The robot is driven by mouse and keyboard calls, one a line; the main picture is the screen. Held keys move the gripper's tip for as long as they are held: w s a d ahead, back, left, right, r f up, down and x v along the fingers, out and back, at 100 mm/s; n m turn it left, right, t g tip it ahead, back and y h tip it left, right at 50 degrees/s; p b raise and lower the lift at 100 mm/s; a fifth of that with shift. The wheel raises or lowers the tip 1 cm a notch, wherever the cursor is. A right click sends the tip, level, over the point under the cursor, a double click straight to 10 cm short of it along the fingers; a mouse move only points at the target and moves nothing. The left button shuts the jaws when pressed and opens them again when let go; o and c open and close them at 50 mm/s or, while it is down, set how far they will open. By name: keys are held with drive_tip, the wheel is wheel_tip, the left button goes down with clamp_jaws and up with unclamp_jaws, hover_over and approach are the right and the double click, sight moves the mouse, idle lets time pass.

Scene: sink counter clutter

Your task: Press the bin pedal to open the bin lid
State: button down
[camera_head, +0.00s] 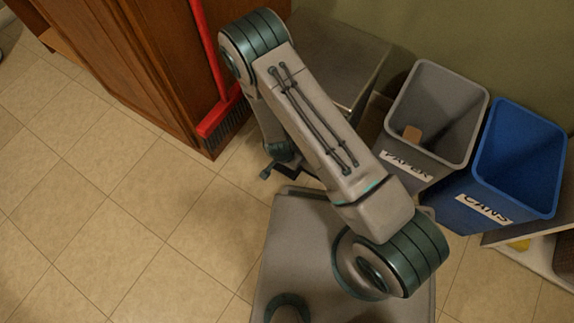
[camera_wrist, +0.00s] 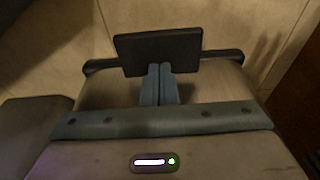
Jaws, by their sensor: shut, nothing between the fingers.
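The grey metal bin (camera_head: 345,60) stands against the wall behind my arm in the head view, and its flat lid looks shut. My arm covers much of its front, and the pedal is hidden there. In the wrist view the black pedal (camera_wrist: 157,48) is a flat plate in front of the bin's dark base trim (camera_wrist: 222,54). My gripper (camera_wrist: 160,68) is shut and empty, its fingertips overlapping the pedal's near edge in the picture. I cannot tell whether they touch it.
A grey paper bin (camera_head: 472,130) and a blue cans bin (camera_head: 545,195) stand right of the metal bin. A red broom (camera_head: 208,50) leans on the wooden cabinet (camera_head: 130,60) at the left. Tiled floor (camera_head: 110,210) is clear at the left.

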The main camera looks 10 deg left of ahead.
drive_tip(key=shift+f, duration=0.1)
idle(0.3)
drive_tip(key=shift+f, duration=2.35)
drive_tip(key=shift+r, duration=0.1)
wheel_tip(320, 180, up, 10)
drive_tip(key=p, duration=0.7)
drive_tip(key=shift+s, duration=0.1)
